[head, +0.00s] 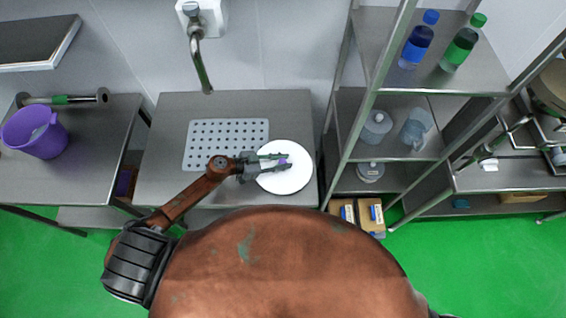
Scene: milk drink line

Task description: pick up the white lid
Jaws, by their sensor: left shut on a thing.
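The white lid (298,178) is a round white disc with a small purple knob (283,161) at its middle. It is over the right part of the metal table in the head view. My left gripper (283,162) reaches over the lid from the left and is shut on the knob. I cannot tell whether the lid rests on the table or is raised. My right gripper is not in view.
A perforated drain plate (226,141) lies on the metal table (165,150) behind my left arm, under a tap (200,65). A purple bucket (35,133) stands on the left table. A metal shelf rack (412,130) with bottles and jugs stands close on the right.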

